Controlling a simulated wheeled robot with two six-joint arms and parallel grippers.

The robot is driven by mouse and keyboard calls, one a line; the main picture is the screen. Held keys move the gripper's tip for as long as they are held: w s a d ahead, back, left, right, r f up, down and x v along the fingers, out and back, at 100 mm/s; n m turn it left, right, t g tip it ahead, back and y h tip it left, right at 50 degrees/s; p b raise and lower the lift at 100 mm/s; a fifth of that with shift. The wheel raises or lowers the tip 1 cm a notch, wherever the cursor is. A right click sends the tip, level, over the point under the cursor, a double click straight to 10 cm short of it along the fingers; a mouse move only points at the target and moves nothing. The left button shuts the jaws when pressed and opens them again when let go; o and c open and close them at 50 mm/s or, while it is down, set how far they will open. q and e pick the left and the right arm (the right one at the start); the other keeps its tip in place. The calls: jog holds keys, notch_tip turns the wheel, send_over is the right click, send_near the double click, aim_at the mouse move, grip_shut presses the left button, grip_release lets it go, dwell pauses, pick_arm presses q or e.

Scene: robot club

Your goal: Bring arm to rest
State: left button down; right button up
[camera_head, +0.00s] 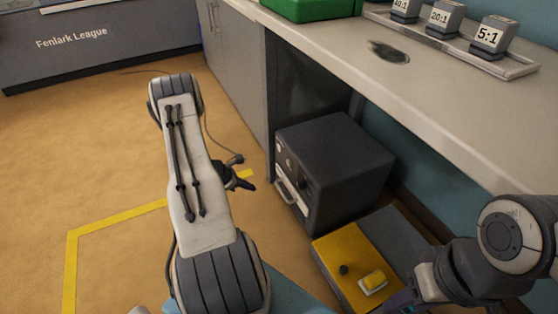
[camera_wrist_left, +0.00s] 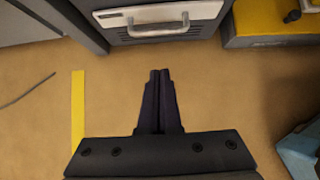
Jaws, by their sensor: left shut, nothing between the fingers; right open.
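My left gripper (camera_head: 243,181) is in front of the dark box-shaped unit under the counter. In the left wrist view its two dark fingers (camera_wrist_left: 160,78) are together, with nothing between them, above the tan floor. The fingers point towards the unit's handle and are apart from it. My right gripper (camera_head: 402,302) is at the bottom right of the head view, beside the yellow-topped box. It is open, and much of it is cut off by the frame edge.
The dark unit (camera_head: 338,160) stands under the counter (camera_head: 440,95), its silver handle (camera_wrist_left: 165,28) facing out. The yellow-topped box (camera_head: 345,252) is beside it. Gear blocks stand in a tray (camera_head: 520,68) on the counter. Floor (camera_head: 110,150) at left is open, with yellow tape.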

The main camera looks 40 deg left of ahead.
pick_arm(q)
jog(key=s+d+r+m+g+y, duration=0.15)
jog(key=d+r+m+g, duration=0.45)
jog(key=d+r+m, duration=1.5)
jog(key=s+d+r+m+y+p, duration=0.1)
jog(key=s+d+r+m+p, duration=0.2)
jog(key=s+d+r+m, duration=0.7)
jog(key=s+d+r+m+p, duration=0.3)
jog(key=s+d+r+m, duration=0.35)
jog(key=s+d, duration=0.4)
notch_tip(320, 180, up, 37)
jog(key=w+d+g+p, duration=0.1)
jog(key=p, duration=3.6)
jog(key=shift+w, duration=0.25)
